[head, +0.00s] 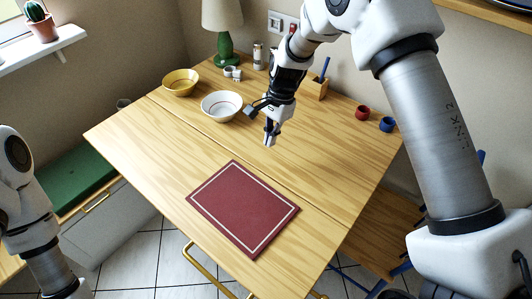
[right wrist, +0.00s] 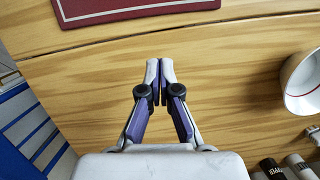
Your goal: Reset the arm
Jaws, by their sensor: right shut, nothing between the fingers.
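My right gripper (head: 270,140) hangs over the middle of the wooden table (head: 330,175), pointing down. It is shut and empty, and its two fingertips (right wrist: 159,68) meet in the right wrist view. Bare wood lies below it. My right arm comes in from the right and bends down over the back half of the table. My left arm shows at the left edge of the head view, but its gripper is out of the picture.
A dark red mat (head: 243,208) lies in front of the gripper. A white bowl (head: 221,105) and a yellow bowl (head: 181,82) stand to its left. A green lamp (head: 227,48), a pen holder (head: 318,88), a red cup (head: 362,113) and a blue cup (head: 387,124) stand farther back.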

